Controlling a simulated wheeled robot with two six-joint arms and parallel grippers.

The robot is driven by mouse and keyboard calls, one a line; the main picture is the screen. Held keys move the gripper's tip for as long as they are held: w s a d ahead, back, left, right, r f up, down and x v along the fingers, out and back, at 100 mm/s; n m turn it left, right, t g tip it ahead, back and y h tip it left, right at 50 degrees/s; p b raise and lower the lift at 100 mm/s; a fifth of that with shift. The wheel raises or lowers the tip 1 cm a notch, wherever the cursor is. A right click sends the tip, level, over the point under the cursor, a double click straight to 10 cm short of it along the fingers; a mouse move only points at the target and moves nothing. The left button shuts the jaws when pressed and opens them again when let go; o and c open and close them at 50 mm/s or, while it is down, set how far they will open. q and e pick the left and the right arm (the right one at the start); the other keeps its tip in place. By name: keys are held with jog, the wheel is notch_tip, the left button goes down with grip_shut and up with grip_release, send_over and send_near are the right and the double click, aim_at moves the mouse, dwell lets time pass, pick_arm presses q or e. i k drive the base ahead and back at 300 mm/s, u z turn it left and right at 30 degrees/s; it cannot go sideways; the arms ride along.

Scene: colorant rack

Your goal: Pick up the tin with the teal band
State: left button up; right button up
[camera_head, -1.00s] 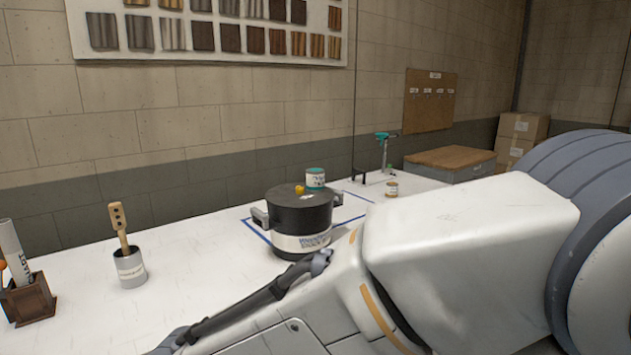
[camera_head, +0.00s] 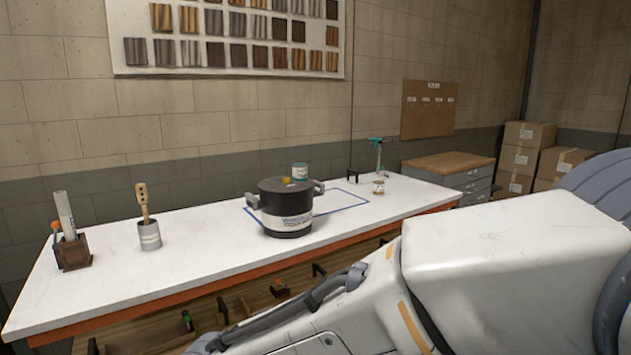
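A small tin with a teal band (camera_head: 300,171) shows at the back right of the top of a large black pot (camera_head: 286,220). I cannot tell whether it stands on the pot's lid or behind the pot; its lower part is partly hidden. The pot has side handles and a white label, and stands on the white worktop. My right arm crosses the lower right of the view, in front of the table. Neither gripper shows.
Blue tape (camera_head: 345,206) marks an area. A cabinet (camera_head: 448,169) stands right.

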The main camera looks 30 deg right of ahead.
aim_at(298, 170)
jog(key=z, duration=1.5)
jog(key=i, duration=2.25)
jog(key=u, duration=0.7)
